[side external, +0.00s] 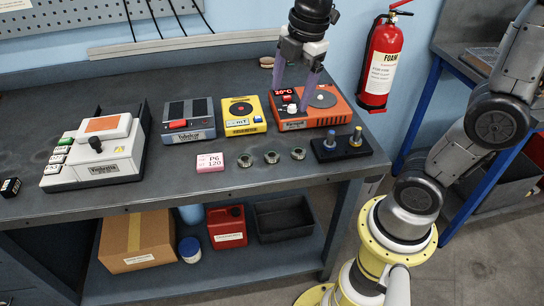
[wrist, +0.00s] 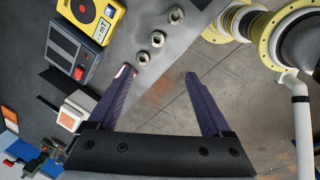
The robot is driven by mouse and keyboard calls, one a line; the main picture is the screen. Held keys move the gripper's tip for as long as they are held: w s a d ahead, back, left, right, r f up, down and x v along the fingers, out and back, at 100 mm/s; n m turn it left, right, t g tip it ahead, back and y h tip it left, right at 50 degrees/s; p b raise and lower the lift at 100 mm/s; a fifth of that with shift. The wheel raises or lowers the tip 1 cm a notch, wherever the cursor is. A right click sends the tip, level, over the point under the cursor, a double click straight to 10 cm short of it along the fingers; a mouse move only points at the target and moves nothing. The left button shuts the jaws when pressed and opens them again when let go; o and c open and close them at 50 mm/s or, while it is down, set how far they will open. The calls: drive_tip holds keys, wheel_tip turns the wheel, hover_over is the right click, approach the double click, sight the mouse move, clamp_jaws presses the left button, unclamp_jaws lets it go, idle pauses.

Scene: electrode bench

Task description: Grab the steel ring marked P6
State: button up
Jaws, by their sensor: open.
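Three small steel rings lie in a row on the dark bench: a left one (side external: 245,160), a middle one (side external: 271,157) and a right one (side external: 298,153). Any marks on them are too small to read. A pink block (side external: 210,162) reading "P6 120" sits left of the row. In the wrist view the rings line up near the top (wrist: 142,58) (wrist: 157,38) (wrist: 176,15); the pink block is mostly hidden behind the left finger. My gripper (side external: 292,95) is open and empty, above the back of the bench near the orange device; its fingers also show in the wrist view (wrist: 160,74).
Behind the rings stand a grey device (side external: 189,134), a yellow meter (side external: 240,126) and an orange hotplate (side external: 296,122). A black base with two posts (side external: 340,154) stands right of the rings. A white device (side external: 85,172) is at left. The bench front is clear.

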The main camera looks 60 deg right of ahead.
drive_tip(key=w+f+g, duration=0.2)
drive_tip(key=w+f, duration=0.3)
drive_tip(key=f, duration=0.1)
hover_over(272, 150)
drive_tip(key=s+a, duration=0.1)
drive_tip(key=shift+n, duration=0.4)
wheel_tip(272, 150, down, 8)
drive_tip(key=shift+s+a+f, duration=0.1)
drive_tip(key=shift+f, duration=0.05)
drive_tip(key=shift+a+f, duration=0.15)
drive_tip(key=shift+f, duration=2.7)
drive_tip(key=shift+c, duration=0.2)
clamp_jaws()
